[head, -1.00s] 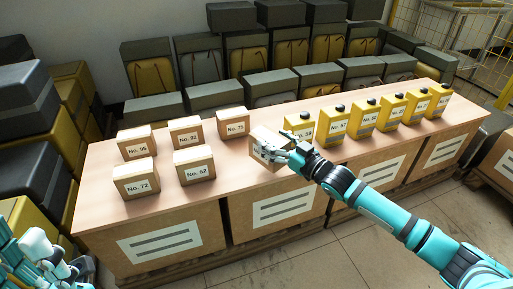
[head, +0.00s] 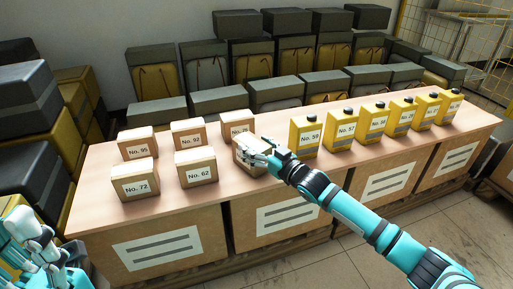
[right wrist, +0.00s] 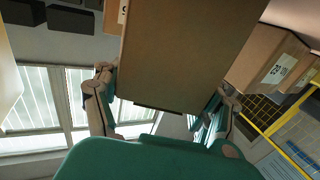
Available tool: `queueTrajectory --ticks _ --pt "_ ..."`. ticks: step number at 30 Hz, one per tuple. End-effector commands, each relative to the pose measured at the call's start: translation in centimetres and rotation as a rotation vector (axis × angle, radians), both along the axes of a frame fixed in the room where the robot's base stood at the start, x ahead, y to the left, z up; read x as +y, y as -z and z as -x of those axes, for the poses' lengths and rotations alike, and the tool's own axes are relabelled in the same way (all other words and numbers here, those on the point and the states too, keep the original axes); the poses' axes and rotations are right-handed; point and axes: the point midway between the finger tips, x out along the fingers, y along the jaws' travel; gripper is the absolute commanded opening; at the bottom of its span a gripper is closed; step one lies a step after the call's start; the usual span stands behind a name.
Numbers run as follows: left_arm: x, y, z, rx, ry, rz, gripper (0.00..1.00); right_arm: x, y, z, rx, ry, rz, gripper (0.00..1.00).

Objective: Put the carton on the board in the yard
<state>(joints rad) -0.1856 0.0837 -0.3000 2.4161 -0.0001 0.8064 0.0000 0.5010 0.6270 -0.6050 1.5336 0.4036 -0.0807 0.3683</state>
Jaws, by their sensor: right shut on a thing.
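My right gripper (head: 262,153) is shut on a plain-faced brown carton (head: 245,160). The carton is at the front middle of the long wooden board (head: 300,178), right of carton No. 62 (head: 198,168) and in front of the carton (head: 237,127) at the back right of the group. I cannot tell whether it touches the board. In the right wrist view the held carton (right wrist: 185,55) fills the space between the fingers. Cartons No. 72 (head: 134,181), No. 95 (head: 137,145) and No. 92 (head: 188,133) also stand on the board. My left gripper (head: 25,232) is at the lower left, its jaws unclear.
Several yellow canisters (head: 340,130) stand in a row on the board's right half. Large boxes (head: 280,225) support the board. Dark-lidded yellow cases (head: 245,65) are stacked behind and at the left. Bare board shows between the cartons and the canisters.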

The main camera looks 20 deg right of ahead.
Motion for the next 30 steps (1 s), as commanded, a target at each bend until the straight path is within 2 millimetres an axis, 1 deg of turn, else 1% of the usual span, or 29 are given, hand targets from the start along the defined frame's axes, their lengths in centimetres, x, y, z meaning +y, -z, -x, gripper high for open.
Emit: queueTrajectory --ticks 2,3,9,16,19,20,23,25,30 --pt "0.0 0.0 0.0 0.000 0.000 0.000 0.40 0.0 0.1 0.0 -0.003 0.000 -0.001 0.23" --pt "0.0 0.0 0.0 0.000 0.000 0.000 0.40 0.0 0.3 0.0 0.001 0.000 0.000 0.73" --pt "0.0 0.0 0.0 0.000 0.000 0.000 0.40 0.0 0.3 0.0 0.001 0.000 0.000 0.99" --pt "0.0 0.0 0.0 -0.001 0.001 0.000 0.40 0.0 0.2 0.0 0.001 0.000 0.000 0.99" --pt "0.0 -0.1 0.0 -0.001 0.001 0.000 0.40 0.0 -0.1 0.0 -0.001 0.000 0.000 0.99" --pt "0.0 -0.3 0.0 -0.003 0.001 0.001 0.40 -0.2 0.0 0.3 0.002 0.000 0.000 0.99" --pt "0.0 -0.6 0.1 0.001 0.001 0.003 0.40 -0.7 0.0 1.5 0.005 0.000 -0.001 0.99" --pt "0.1 0.3 0.2 0.045 0.002 0.000 0.40 -1.2 -0.2 2.7 0.005 0.000 0.000 0.99" --pt "0.2 0.7 0.6 0.087 0.004 0.005 0.40 -2.8 -0.2 6.2 0.006 0.000 0.002 0.99"
